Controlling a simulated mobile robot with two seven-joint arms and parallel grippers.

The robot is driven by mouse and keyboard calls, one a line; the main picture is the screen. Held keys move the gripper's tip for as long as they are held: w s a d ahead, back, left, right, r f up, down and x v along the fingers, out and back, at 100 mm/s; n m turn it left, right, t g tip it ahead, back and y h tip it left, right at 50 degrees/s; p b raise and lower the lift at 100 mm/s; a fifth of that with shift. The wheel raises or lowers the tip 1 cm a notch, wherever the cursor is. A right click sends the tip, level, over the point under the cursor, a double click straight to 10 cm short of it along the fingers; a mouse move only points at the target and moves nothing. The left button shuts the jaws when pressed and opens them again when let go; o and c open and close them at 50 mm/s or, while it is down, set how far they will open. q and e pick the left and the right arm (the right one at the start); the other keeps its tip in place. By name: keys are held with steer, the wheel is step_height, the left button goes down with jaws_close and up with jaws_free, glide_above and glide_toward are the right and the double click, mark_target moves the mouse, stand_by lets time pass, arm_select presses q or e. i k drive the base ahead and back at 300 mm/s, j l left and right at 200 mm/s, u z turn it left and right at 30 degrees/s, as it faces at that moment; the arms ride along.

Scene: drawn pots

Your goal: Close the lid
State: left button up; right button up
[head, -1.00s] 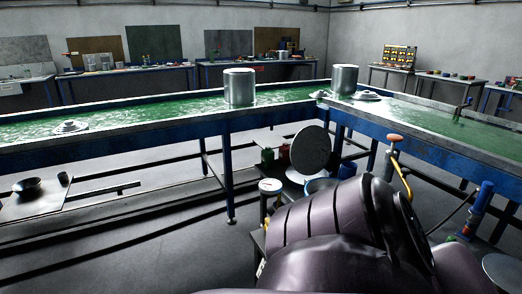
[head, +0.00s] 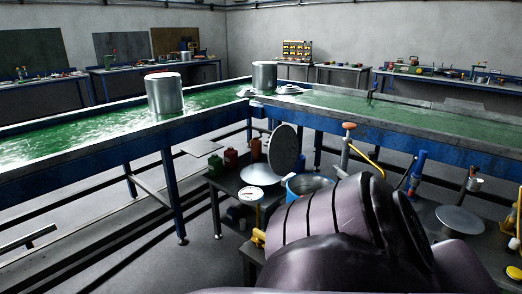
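A round grey disc (head: 285,149), which looks like a raised lid, stands nearly upright beyond the low dark table. A blue round pot (head: 296,188) sits in front of it, its lower right part hidden behind my purple arm. I cannot tell whether the disc is joined to the pot. A tall metal pot (head: 164,93) stands on the green conveyor, and a second metal pot (head: 264,76) stands near the conveyor corner with a flat lid (head: 287,91) beside it. Neither of my grippers shows.
A pale flat disc (head: 260,175) and a round dial scale (head: 246,195) are left of the blue pot. Red and green containers (head: 230,158) stand behind. Another flat disc (head: 460,221) lies on the right bench. The floor at left (head: 150,235) is mostly clear.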

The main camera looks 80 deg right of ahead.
mark_target(283, 146)
steer(key=i+l+z, duration=0.1)
steer(key=i+z, duration=0.35)
steer(key=i+j+z, duration=0.1)
steer(key=i+z, duration=0.75)
steer(key=i, duration=0.2)
steer(key=i+j+z, duration=0.1)
steer(key=i+z, duration=0.25)
steer(key=i, duration=0.25)
steer(key=i+z, duration=0.2)
steer(key=z, duration=2.15)
steer(key=i+j+u, duration=0.15)
steer(key=j, duration=0.25)
